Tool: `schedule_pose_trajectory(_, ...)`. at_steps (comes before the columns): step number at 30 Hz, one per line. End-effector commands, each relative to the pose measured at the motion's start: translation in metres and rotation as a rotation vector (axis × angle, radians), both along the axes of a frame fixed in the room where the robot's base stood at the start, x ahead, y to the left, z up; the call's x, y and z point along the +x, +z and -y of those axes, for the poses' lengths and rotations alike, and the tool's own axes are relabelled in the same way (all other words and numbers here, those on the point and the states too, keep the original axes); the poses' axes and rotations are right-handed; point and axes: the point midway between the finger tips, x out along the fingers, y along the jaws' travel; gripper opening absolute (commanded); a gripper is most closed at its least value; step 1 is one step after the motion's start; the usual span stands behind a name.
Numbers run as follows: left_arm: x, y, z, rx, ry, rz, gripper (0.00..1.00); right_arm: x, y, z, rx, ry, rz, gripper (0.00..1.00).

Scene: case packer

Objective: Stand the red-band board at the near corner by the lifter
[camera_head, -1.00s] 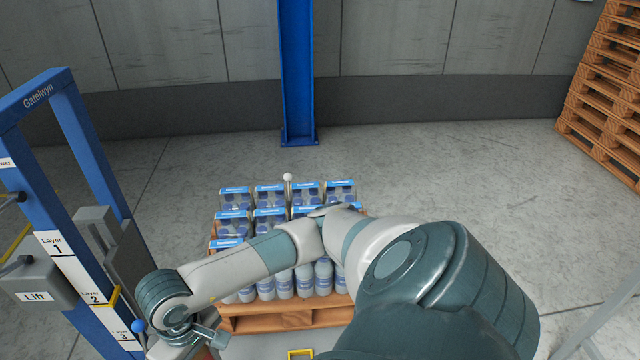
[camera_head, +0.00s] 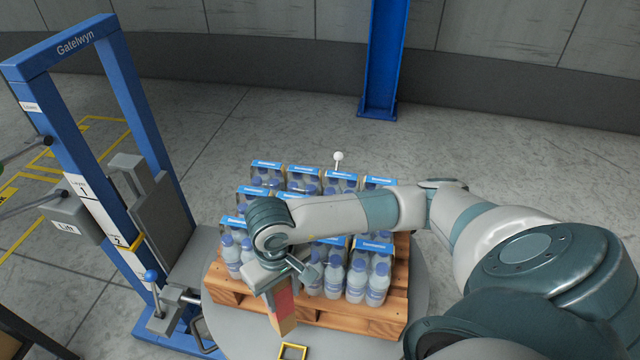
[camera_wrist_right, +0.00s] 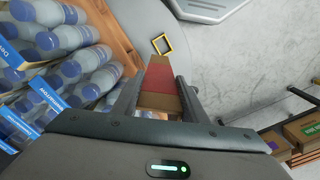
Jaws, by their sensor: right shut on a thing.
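The red-band board (camera_head: 284,308) is a brown cardboard piece with a red band, in front of the near side of the loaded pallet in the head view. It also shows in the right wrist view (camera_wrist_right: 160,82), between the two fingers. My right gripper (camera_head: 279,284) is shut on it and holds it pointing down; I cannot tell whether its lower end touches anything. The lifter (camera_head: 137,180) is a blue frame marked Gatelwyn at the left. A yellow square outline (camera_head: 292,352) lies near the board's lower end. My left gripper is not in view.
Bottle packs (camera_head: 356,274) with blue labels stand on a wooden pallet (camera_head: 372,322) over a round grey plate (camera_head: 418,290). A blue column (camera_head: 384,60) rises behind. A blue-knobbed lever (camera_head: 152,277) sits on the lifter's base. Boxes (camera_wrist_right: 305,128) lie on a shelf at right in the wrist view.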

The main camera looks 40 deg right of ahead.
Motion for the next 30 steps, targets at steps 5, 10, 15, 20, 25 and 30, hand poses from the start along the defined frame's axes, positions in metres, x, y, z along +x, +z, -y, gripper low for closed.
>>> schedule_pose_trajectory(5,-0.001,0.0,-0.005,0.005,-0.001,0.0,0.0,0.0,0.0,0.0,0.0,-0.001,0.0,0.21)
schedule_pose_trajectory(10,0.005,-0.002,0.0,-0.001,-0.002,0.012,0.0,0.007,0.004,-0.002,0.002,-0.023,0.003,0.21)
schedule_pose_trajectory(15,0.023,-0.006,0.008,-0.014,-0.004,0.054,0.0,0.024,0.019,-0.008,0.008,-0.095,0.004,0.21)
schedule_pose_trajectory(20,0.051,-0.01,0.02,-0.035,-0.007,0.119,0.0,0.048,0.046,-0.017,0.018,-0.215,0.003,0.21)
schedule_pose_trajectory(25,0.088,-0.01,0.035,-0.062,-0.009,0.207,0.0,0.072,0.088,-0.028,0.025,-0.369,0.0,0.21)
schedule_pose_trajectory(30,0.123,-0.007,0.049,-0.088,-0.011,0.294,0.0,0.088,0.134,-0.038,0.027,-0.516,-0.005,0.21)
